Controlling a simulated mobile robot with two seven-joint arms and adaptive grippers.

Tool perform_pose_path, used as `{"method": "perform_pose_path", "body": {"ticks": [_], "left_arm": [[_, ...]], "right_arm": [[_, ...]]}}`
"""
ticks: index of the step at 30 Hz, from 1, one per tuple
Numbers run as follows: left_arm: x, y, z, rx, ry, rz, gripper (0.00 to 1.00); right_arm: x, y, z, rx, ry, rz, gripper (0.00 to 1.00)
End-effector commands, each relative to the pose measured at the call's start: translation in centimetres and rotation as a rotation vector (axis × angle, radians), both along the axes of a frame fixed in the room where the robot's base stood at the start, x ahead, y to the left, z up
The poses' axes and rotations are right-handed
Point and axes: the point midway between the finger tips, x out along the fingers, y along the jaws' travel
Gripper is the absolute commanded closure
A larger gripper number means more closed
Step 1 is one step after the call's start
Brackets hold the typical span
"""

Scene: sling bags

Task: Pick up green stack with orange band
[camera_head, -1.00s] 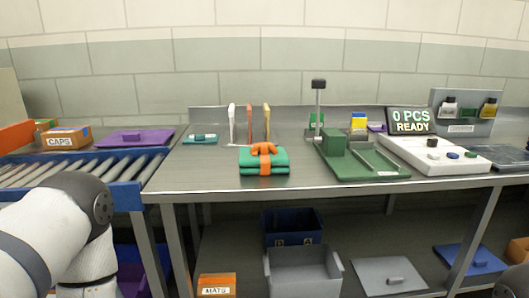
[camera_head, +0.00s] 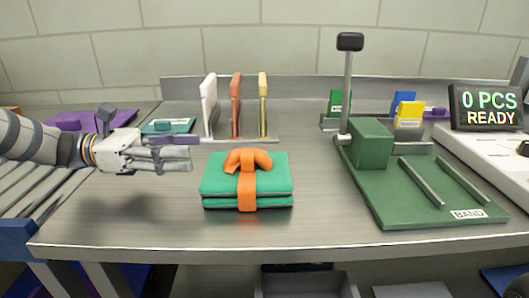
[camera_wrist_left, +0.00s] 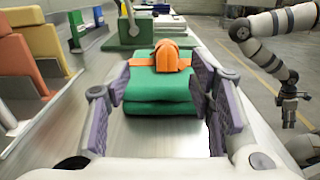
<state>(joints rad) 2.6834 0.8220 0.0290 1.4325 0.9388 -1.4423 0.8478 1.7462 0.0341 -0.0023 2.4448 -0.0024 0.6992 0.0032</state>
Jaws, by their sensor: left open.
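The green stack with the orange band (camera_head: 220,184) lies flat on the metal table, near the front edge. Its orange band is tied in a knot on top. My left gripper (camera_head: 190,156) is to the left of the stack, a little above the table, pointing right toward it. In the left wrist view the gripper (camera_wrist_left: 162,100) is open, and the green stack (camera_wrist_left: 155,95) shows between and beyond its purple-padded fingers. The gripper appears apart from the stack. My right gripper (camera_wrist_left: 288,105) shows in the left wrist view, far from the table top; its jaws are too small to judge.
White, orange and yellow upright dividers (camera_head: 236,105) stand behind the stack. A green banding fixture (camera_head: 400,205) with a tall post is to the right. A teal item (camera_head: 168,126) lies at the back left. The table between gripper and stack is clear.

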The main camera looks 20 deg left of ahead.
Motion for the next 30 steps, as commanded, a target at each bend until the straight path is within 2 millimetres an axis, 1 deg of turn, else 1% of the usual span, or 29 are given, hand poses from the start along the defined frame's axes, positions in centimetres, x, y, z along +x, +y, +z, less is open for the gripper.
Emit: {"method": "perform_pose_path", "body": {"ticks": [2,6,9,14,17,19,22,28,29,30], "left_arm": [[0.1,-0.7,0.0,0.001,0.000,-0.003,0.51],[0.9,-3.8,0.0,0.003,0.002,-0.006,0.51],[1.5,-5.6,-0.1,0.003,0.001,-0.004,0.51],[2.1,-7.6,-0.4,0.004,0.002,-0.004,0.51],[2.7,-9.6,-0.8,0.004,0.003,-0.005,0.51],[3.1,-10.7,-0.7,0.003,0.001,-0.004,0.51],[3.3,-11.5,-0.7,0.003,0.000,-0.001,0.51],[3.4,-11.6,-0.7,0.003,0.000,0.000,0.51],[3.4,-11.6,-0.7,0.003,0.000,0.000,0.55],[3.4,-11.6,-0.7,0.003,0.000,0.000,0.64]], "right_arm": [[-0.1,0.0,0.1,0.000,0.002,0.000,0.60],[0.0,0.0,0.3,0.000,0.000,0.000,0.60],[0.0,0.0,0.3,0.000,-0.002,0.000,0.60],[0.1,0.0,0.3,0.000,-0.004,0.000,0.60],[0.2,0.0,0.4,0.000,-0.006,0.000,0.60],[0.2,0.0,0.5,0.001,-0.008,0.000,0.60],[0.3,0.0,0.5,0.001,-0.009,0.000,0.60],[0.3,0.0,0.5,0.001,-0.009,0.000,0.60],[0.3,0.0,0.5,0.001,-0.009,0.000,0.60],[0.3,0.0,0.5,0.001,-0.009,0.000,0.60]]}}
